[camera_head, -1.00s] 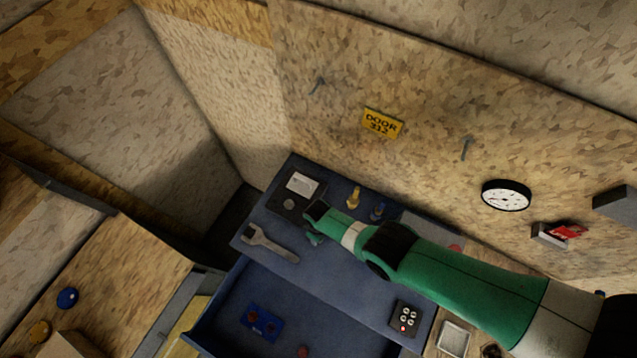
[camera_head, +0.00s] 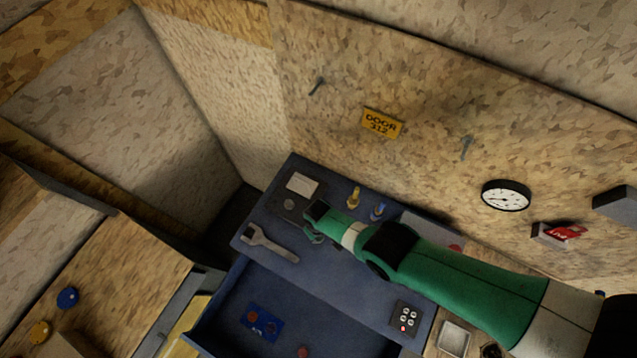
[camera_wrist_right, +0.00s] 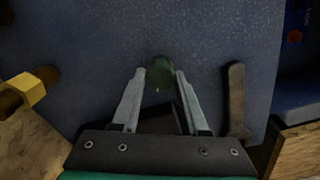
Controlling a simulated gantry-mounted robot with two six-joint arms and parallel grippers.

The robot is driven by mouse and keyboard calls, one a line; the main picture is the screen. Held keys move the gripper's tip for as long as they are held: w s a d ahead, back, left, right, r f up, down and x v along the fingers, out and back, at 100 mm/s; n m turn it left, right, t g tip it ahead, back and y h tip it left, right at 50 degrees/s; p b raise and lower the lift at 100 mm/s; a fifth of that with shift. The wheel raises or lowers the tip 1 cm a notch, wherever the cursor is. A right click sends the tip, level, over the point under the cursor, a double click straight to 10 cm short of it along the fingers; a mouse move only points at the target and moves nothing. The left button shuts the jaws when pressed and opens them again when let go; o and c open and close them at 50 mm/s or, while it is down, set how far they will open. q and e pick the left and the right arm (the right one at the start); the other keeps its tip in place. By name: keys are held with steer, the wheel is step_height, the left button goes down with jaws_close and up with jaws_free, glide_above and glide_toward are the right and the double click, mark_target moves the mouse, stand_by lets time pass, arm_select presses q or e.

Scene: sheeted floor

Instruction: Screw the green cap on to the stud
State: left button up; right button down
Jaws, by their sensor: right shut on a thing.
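My right arm comes in from the right in the head view, and its gripper (camera_head: 314,237) is low over the blue bench top. In the right wrist view the right gripper (camera_wrist_right: 160,76) is shut on the green cap (camera_wrist_right: 158,72), a dark green round piece held between its fingertips. The stud is not visible; the cap and fingers may cover it, and I cannot tell whether the cap touches it. My left gripper is in neither current view.
A wrench (camera_head: 268,244) lies left of the gripper; its handle (camera_wrist_right: 236,98) shows in the wrist view. A yellow fitting (camera_head: 353,197) and a blue fitting (camera_head: 377,211) stand near the wall. An open drawer (camera_head: 225,310) is in front; a button box (camera_head: 405,318) is at right.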

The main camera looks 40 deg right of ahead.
steer(key=m, duration=0.6)
steer(key=shift+m, duration=0.3)
steer(key=m, duration=0.8)
steer(key=shift+c, duration=1.7)
jaws_free()
steer(key=shift+c, duration=0.8)
